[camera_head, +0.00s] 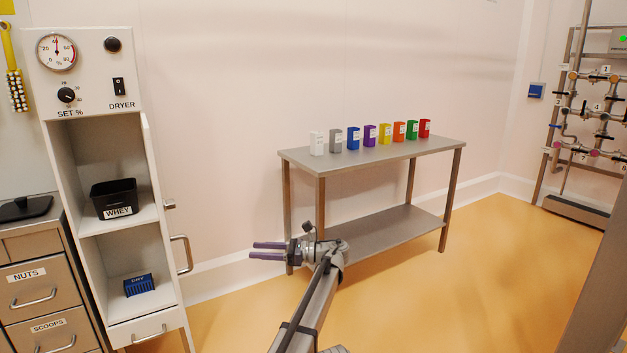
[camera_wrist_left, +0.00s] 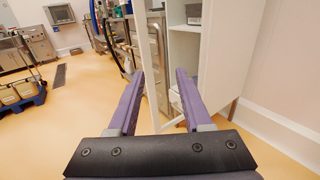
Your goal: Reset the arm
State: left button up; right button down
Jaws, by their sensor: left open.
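My left gripper (camera_head: 268,251) has purple fingers and points left in the head view, in the open space between the dryer cabinet (camera_head: 93,130) and the metal table (camera_head: 380,153). It is open with nothing between its fingers. In the left wrist view the two purple fingers of my left gripper (camera_wrist_left: 158,88) stand apart, with the white cabinet (camera_wrist_left: 222,60) and its open door beyond them. My right gripper does not show in either view.
The open dryer cabinet holds a black WHEY bin (camera_head: 115,197) and a blue DRY box (camera_head: 139,285). Several coloured containers (camera_head: 369,135) stand in a row on the table. A pipe rack (camera_head: 590,110) stands at the far right. The orange floor between is clear.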

pick_arm(q)
jog(key=s+a+f+n+h, duration=0.4)
jog(key=s+f+n+h, duration=0.1)
jog(key=s+f, duration=0.45)
jog(key=s+a+f+n+h, duration=0.5)
jog(key=s+f, duration=0.3)
jog(key=s, duration=0.3)
jog(key=s+d+f+n+h, duration=0.2)
jog(key=s+d+n+h, duration=0.2)
jog(key=s, duration=0.2)
jog(key=s+d+f+n+h, duration=0.3)
jog(key=s+d+n+h, duration=0.1)
jog(key=s+n, duration=0.15)
jog(key=s+d+m+g+y, duration=0.1)
jog(key=s+d+m, duration=0.45)
jog(key=d, duration=0.45)
notch_tip(320, 180, up, 28)
jog(key=p, duration=2.7)
jog(key=shift+s+d+f+n, duration=0.15)
jog(key=shift+s+d+n, duration=0.1)
jog(key=shift+n, duration=0.15)
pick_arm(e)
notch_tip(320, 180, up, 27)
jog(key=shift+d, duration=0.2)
pick_arm(q)
jog(key=shift+w+d, duration=0.1)
jog(key=shift+w, duration=0.05)
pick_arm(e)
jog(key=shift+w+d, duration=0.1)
